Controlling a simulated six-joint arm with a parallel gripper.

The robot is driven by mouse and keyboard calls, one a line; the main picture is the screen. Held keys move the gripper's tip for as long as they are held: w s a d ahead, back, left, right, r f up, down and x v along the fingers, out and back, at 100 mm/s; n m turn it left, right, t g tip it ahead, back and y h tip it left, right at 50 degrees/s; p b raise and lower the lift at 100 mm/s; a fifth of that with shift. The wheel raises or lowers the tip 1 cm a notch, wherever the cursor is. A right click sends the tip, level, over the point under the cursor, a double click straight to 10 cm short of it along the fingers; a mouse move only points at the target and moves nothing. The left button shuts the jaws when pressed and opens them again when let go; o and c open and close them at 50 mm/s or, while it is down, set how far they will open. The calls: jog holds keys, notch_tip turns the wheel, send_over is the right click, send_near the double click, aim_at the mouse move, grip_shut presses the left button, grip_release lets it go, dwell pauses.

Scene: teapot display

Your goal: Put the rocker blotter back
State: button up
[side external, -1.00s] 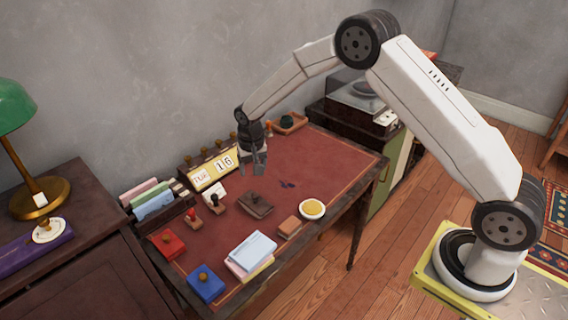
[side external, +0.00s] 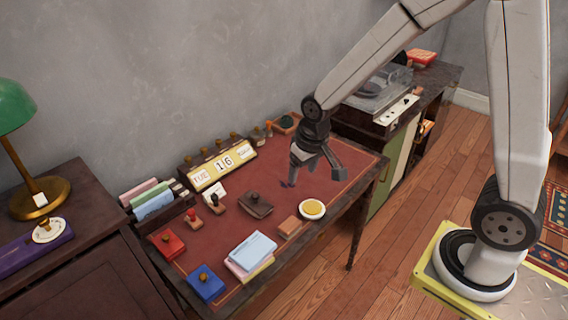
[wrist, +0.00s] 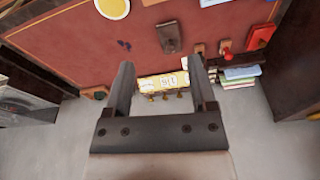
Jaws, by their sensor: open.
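The rocker blotter, a dark brown block with a knob on top (side external: 256,204), sits on the red desk top (side external: 240,235) in front of the calendar. It also shows in the wrist view (wrist: 170,37), beyond my fingers and slightly right of centre. My gripper (side external: 318,170) is open and empty above the right part of the desk, to the right of the blotter and apart from it. Its two fingers frame the yellow calendar in the wrist view (wrist: 160,64). A purple ink mark (side external: 288,184) lies on the desk top near my gripper.
A small wooden tray (side external: 286,123) is at the back right corner. A round yellow-topped dish (side external: 312,209), a brown block (side external: 289,227), paper pads (side external: 251,250) and red and blue boxes stand near the front and left.

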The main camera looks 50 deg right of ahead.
jog(key=s+n, duration=0.1)
jog(key=s, duration=0.8)
jog(key=shift+s+r+n, duration=0.2)
jog(key=shift+r+n, duration=0.05)
jog(key=shift+n, duration=0.05)
